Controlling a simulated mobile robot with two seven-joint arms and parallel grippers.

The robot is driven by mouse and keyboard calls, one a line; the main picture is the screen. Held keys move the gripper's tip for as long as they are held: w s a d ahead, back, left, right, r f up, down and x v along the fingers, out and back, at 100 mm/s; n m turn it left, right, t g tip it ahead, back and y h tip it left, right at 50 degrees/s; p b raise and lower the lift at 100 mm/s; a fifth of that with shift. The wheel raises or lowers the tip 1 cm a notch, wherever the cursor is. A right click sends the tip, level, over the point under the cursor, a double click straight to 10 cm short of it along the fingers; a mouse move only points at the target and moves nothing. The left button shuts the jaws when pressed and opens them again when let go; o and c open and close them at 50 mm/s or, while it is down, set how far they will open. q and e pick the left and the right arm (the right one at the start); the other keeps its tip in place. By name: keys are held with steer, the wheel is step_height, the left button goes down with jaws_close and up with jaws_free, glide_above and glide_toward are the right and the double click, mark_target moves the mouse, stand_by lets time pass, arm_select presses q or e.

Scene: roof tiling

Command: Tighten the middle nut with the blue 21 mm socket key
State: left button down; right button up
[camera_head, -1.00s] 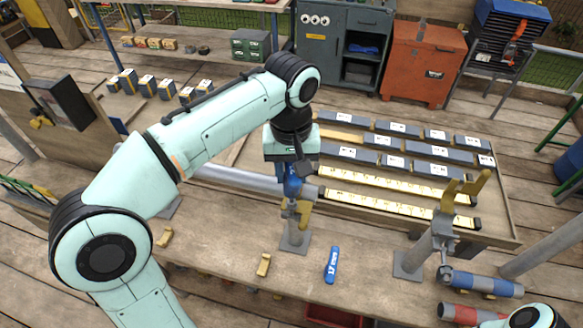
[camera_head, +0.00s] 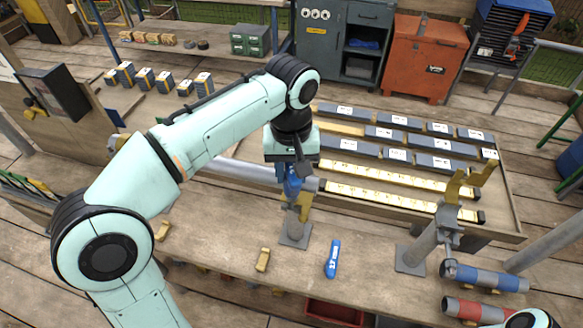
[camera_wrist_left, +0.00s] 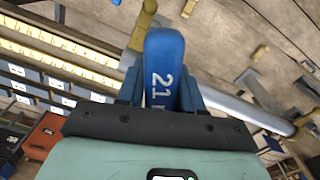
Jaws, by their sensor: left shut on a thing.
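My left gripper (camera_head: 292,170) is shut on the blue socket key (camera_head: 292,187), and the wrist view shows its blue handle marked "21" (camera_wrist_left: 164,75) between the fingers (camera_wrist_left: 160,95). The key hangs below the gripper, over a grey post with a yellow bracket (camera_head: 304,206). The lower end of the key is small and partly hidden, so I cannot tell whether it touches a nut. The middle nut cannot be made out. A second blue key (camera_head: 332,258) lies on the bench, its marking unclear.
A grey pipe (camera_head: 250,172) runs behind the post. A second post with a yellow fork (camera_head: 425,247) stands to the right, beside blue (camera_head: 490,279) and red (camera_head: 472,310) cylinders. A yellow piece (camera_head: 263,260) lies on the bench (camera_head: 215,235). A tray of tiles and battens lies behind.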

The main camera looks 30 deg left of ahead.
arm_select(q)
steer(key=shift+f+b, duration=0.55)
steer(key=shift+f, duration=0.25)
steer(key=m+b, duration=0.1)
steer(key=m, duration=0.4)
steer(key=shift+f, duration=0.1)
steer(key=shift+r+m, duration=0.2)
steer(key=shift+m, duration=0.6)
steer(key=shift+m+p, duration=0.35)
steer(key=shift+m, duration=0.95)
steer(key=shift+d+m+p, duration=0.15)
steer(key=shift+m+p, duration=0.8)
steer(key=shift+m, duration=1.35)
arm_select(e)
steer(key=shift+w+r, duration=0.15)
steer(key=shift+r, duration=0.05)
